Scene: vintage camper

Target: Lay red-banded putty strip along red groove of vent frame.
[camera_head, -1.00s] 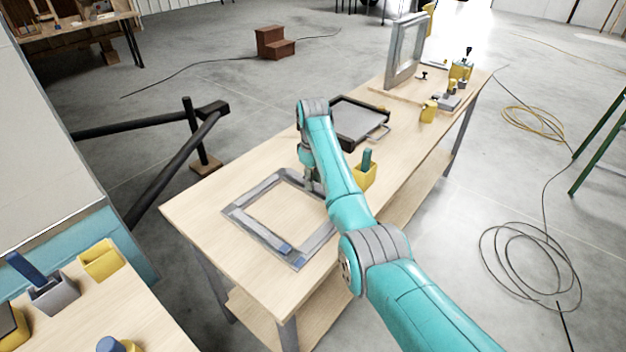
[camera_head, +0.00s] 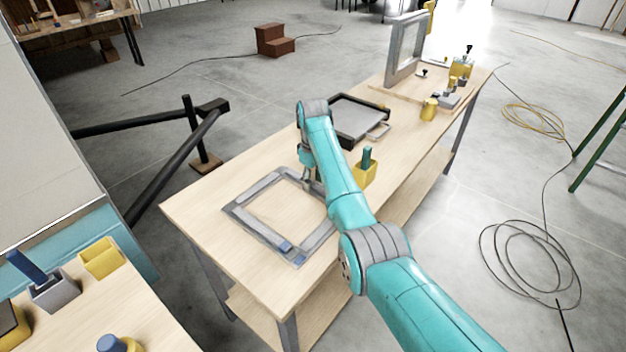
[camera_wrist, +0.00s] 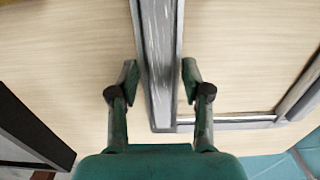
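The grey square vent frame (camera_head: 315,243) lies flat on the wooden table. A grey strip with a blue band (camera_head: 285,246) lies along its near left side. My gripper (camera_head: 309,184) is low over the far right side of the frame, partly hidden by my arm. In the wrist view my gripper (camera_wrist: 160,76) has its fingers apart, one on each side of a streaked grey bar (camera_wrist: 158,50). Small gaps show beside the bar, and another side of the frame (camera_wrist: 235,121) runs right from its near end. I cannot make out any red band or red groove.
A yellow holder (camera_head: 365,175) with a teal handle stands just right of my arm. A black-rimmed tray (camera_head: 357,118) lies beyond it. An upright grey frame (camera_head: 404,50) and small yellow items stand at the far end. The table's left part is clear.

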